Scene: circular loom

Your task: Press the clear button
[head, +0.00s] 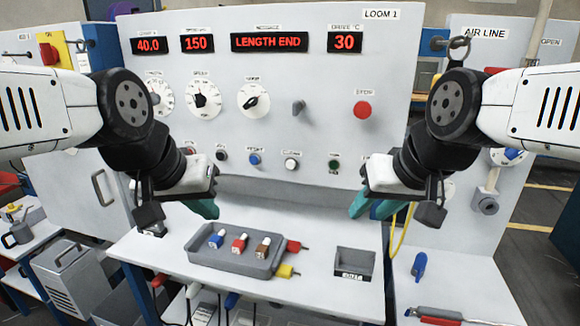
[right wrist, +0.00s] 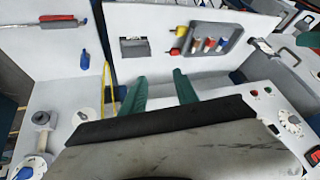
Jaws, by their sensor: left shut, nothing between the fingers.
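The loom panel (head: 330,120) has a row of small push buttons: a black one (head: 221,155), a blue one (head: 254,159), a white one (head: 291,163) and a green one (head: 334,165). Their labels are too small to read surely, so I cannot tell which is the clear button. The message display (head: 269,42) reads LENGTH END. My left gripper (head: 207,209) is shut and empty, below and left of the buttons, above the bench. My right gripper (head: 372,209) is open and empty, below and right of them; its parted teal fingers show in the right wrist view (right wrist: 159,76).
On the bench are a grey tray (head: 225,257) of small coloured pieces and an open box (head: 354,262). A yellow cable (head: 401,232) hangs at right.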

